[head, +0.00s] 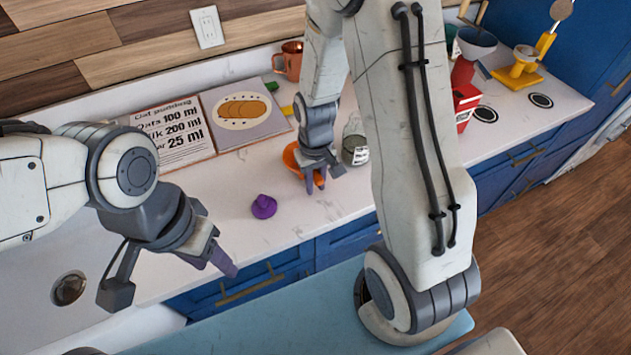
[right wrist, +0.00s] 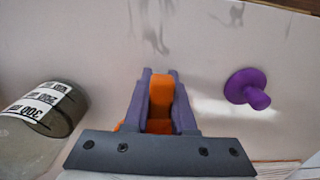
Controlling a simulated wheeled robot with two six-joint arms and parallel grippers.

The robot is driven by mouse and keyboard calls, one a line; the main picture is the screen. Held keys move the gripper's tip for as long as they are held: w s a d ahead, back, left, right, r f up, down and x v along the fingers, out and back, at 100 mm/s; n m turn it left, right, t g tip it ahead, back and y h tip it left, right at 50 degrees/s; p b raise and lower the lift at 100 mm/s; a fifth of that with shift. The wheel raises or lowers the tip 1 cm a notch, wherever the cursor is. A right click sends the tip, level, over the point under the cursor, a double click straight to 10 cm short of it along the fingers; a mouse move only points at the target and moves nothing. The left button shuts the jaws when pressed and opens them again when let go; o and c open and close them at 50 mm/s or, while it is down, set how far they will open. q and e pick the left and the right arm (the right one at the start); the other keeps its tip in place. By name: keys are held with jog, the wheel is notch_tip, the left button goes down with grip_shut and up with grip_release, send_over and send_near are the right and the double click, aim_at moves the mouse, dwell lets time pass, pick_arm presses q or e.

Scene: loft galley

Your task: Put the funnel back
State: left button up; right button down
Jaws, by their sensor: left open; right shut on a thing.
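The orange funnel (head: 291,157) is at my right gripper (head: 316,182), over the white counter near the glass jar. In the right wrist view, an orange part of the funnel (right wrist: 160,105) shows between the two purple-grey fingers, which are shut on it. The gripper and arm hide much of the funnel, and I cannot tell whether it touches the counter. My left gripper (head: 222,260) is open and empty in front of the counter's edge.
A purple knobbed piece (head: 264,207) stands on the counter left of my right gripper. A marked glass jar (head: 355,147) is close on its right. A recipe book (head: 200,130), copper mug (head: 290,60), red box (head: 466,103) and yellow scale (head: 517,72) stand farther back.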

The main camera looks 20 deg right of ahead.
jog(key=shift+f, duration=0.1)
jog(key=c, duration=0.7)
grip_release()
jog(key=shift+c, duration=0.2)
notch_tip(320, 180, up, 12)
jog(key=s+a+r+n, duration=0.2)
jog(key=s+a+n, duration=0.1)
jog(key=s+a, duration=0.4)
jog(key=s+a+r+n+y, duration=0.1)
jog(key=s+a+r+n, duration=0.1)
jog(key=s+a+n, duration=0.2)
jog(key=s+a, duration=0.3)
jog(key=s, duration=0.3)
jog(key=shift+s+a+r, duration=0.15)
jog(key=shift+s+r, duration=0.05)
jog(key=shift+s, duration=0.2)
